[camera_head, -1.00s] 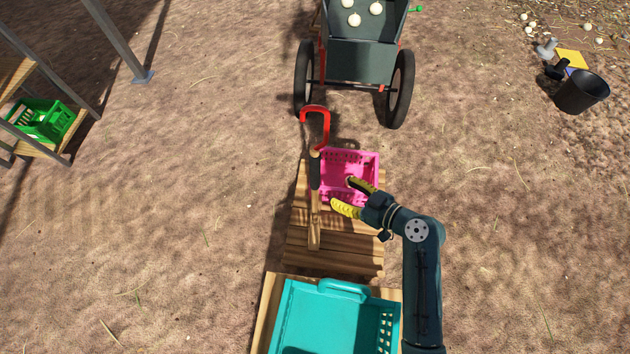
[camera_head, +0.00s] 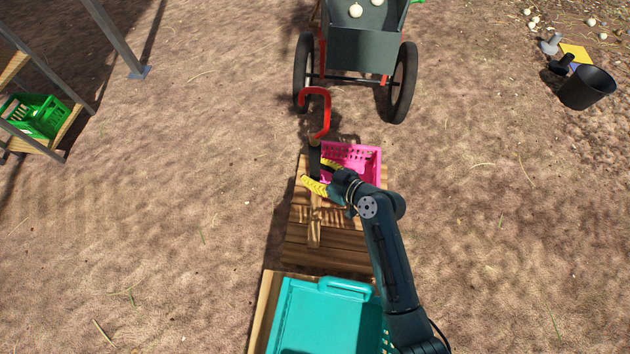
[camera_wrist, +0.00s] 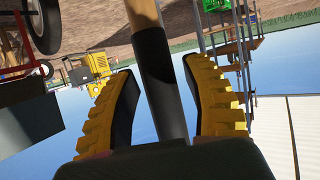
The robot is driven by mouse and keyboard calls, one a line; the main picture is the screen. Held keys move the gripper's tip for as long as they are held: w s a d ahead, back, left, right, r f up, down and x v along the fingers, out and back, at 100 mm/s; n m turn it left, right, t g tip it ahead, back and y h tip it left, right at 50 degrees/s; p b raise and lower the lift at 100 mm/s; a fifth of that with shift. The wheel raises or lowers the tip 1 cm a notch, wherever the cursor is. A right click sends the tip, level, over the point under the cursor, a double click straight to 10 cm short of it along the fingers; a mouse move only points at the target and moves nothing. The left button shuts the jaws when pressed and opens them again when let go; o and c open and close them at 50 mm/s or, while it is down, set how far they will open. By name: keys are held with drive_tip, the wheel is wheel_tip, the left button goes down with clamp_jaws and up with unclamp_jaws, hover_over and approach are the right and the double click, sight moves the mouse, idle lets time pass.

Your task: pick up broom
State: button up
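A long pole, which I take to be the broom (camera_head: 314,232), stands at the wooden pallet in the head view. Its lower part is light wood, with a dark section (camera_head: 315,158) higher up. My gripper (camera_head: 311,173) has its yellow fingers spread around the pole at the dark section. In the wrist view the pole (camera_wrist: 154,60) runs between the two fingers (camera_wrist: 155,72), with a gap on each side. The gripper looks open and not closed on it. The broom's head cannot be made out.
A pink crate (camera_head: 364,152) sits on the wooden pallet (camera_head: 335,257) behind my gripper. A teal crate (camera_head: 322,325) stands in front. A cart (camera_head: 362,55) with a red handle (camera_head: 325,115) is beyond. A black bucket (camera_head: 586,88) is far right.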

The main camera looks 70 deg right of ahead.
clamp_jaws()
drive_tip(key=shift+r, duration=0.15)
